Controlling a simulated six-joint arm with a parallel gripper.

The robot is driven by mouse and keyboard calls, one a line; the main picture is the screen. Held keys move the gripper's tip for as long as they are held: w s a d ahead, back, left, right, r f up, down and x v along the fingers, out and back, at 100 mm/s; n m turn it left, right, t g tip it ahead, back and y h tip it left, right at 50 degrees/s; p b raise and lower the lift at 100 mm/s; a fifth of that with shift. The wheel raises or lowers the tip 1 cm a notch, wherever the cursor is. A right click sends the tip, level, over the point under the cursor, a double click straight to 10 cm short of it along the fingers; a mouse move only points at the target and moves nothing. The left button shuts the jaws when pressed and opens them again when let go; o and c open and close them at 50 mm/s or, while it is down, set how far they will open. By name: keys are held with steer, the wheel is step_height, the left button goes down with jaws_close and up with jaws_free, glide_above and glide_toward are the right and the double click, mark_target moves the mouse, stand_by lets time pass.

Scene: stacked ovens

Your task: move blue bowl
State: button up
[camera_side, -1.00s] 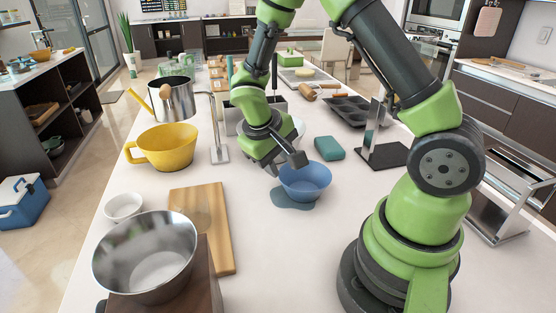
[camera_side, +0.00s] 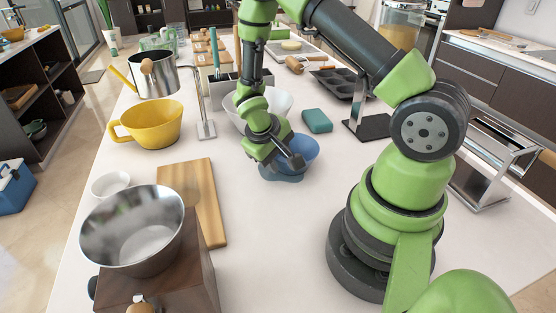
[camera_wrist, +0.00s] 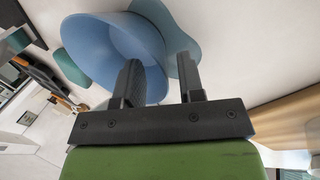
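The blue bowl (camera_side: 307,150) stands on a flat blue-grey piece (camera_side: 284,174) in the middle of the counter. My gripper (camera_side: 292,158) is at the bowl's near left rim and hides part of it. In the wrist view the bowl (camera_wrist: 100,45) fills the upper left, with the flat piece (camera_wrist: 180,32) showing beside it. My gripper's fingers (camera_wrist: 160,77) are apart there. The left finger overlaps the bowl's inside and the right finger lies outside it, with the rim between them. I cannot tell whether either finger touches the wall.
A teal block (camera_side: 317,121) lies behind the bowl, and a white bowl (camera_side: 275,101) stands behind my gripper. A yellow pot (camera_side: 152,124), cutting board (camera_side: 194,190) and metal bowl (camera_side: 133,232) are on the left. The counter in front of the blue bowl is clear.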

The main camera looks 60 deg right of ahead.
mark_target(306, 145)
steer(key=shift+x, duration=0.8)
steer(key=shift+c, duration=0.3)
jaws_close()
steer(key=shift+s+d, duration=4.7)
steer(key=shift+s, duration=0.1)
steer(key=shift+o, duration=0.3)
jaws_free()
